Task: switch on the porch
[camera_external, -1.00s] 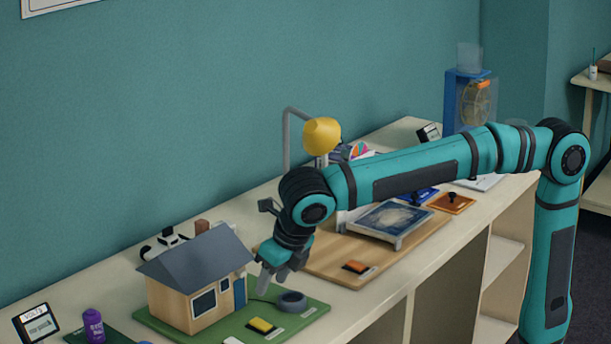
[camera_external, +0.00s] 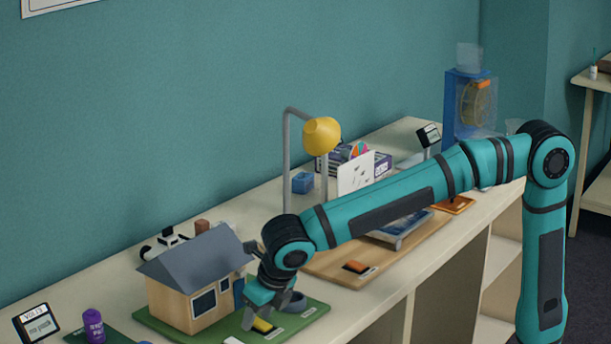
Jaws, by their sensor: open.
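A model house (camera_external: 196,280) with a grey roof and cream walls stands on a green board (camera_external: 170,325). In front of it on the board lies a yellow switch block (camera_external: 264,327), partly hidden by my gripper. A dark round ring-shaped part (camera_external: 294,301) sits to its right, also partly covered. My gripper (camera_external: 257,312) is open, pointing down just above the yellow block; I cannot tell whether it touches. The house's porch side is mostly hidden behind my gripper.
A brown board (camera_external: 330,262) with an orange-and-black switch (camera_external: 356,267) lies to the right. A yellow lamp (camera_external: 321,136) stands behind it. A purple bottle (camera_external: 94,326) and a labelled card (camera_external: 36,324) stand at the left.

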